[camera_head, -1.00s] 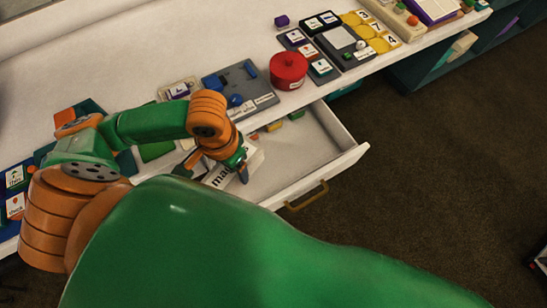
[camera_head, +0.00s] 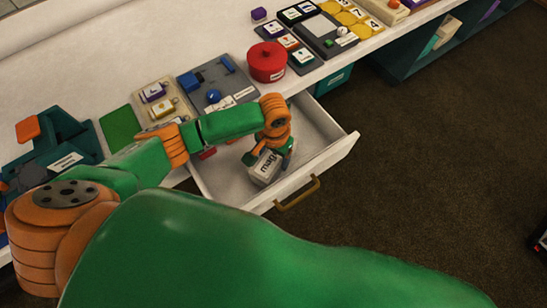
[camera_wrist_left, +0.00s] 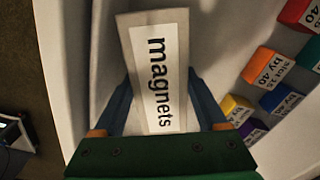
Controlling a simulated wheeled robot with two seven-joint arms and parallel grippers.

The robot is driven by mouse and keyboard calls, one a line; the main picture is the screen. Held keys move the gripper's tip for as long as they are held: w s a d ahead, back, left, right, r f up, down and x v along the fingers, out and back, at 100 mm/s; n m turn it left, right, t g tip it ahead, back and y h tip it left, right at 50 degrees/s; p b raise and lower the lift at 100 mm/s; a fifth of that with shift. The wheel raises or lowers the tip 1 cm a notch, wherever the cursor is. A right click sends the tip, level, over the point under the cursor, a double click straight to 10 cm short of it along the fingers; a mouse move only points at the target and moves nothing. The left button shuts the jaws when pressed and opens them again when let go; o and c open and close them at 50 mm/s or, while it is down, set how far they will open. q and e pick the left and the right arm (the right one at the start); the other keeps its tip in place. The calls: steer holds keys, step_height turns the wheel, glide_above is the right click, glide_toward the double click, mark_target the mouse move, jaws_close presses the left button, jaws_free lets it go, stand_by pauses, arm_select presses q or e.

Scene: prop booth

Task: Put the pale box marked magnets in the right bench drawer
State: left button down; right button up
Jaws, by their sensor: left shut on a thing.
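The pale box marked magnets (camera_head: 265,168) is held by my left gripper (camera_head: 272,152) over or inside the open drawer (camera_head: 318,157). In the left wrist view the box (camera_wrist_left: 158,75) shows its label between the two fingers of the left gripper (camera_wrist_left: 160,110), which is shut on it. The drawer (camera_wrist_left: 85,50) lies behind the box there. Whether the box touches the drawer floor I cannot tell. My right gripper is not in view.
Several coloured blocks (camera_wrist_left: 280,100) lie along the right of the left wrist view. A red pot (camera_head: 267,63) and a grey board (camera_head: 215,88) stand on the bench top behind the drawer. The drawer's brass handle (camera_head: 297,194) faces the dark floor.

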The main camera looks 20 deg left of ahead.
mark_target(274, 156)
arm_select(q)
steer(key=shift+f, duration=0.35)
jaws_free()
step_height(274, 156, up, 12)
steer(key=p, duration=0.2)
steer(key=shift+r+p, duration=0.15)
steer(key=shift+p, duration=0.25)
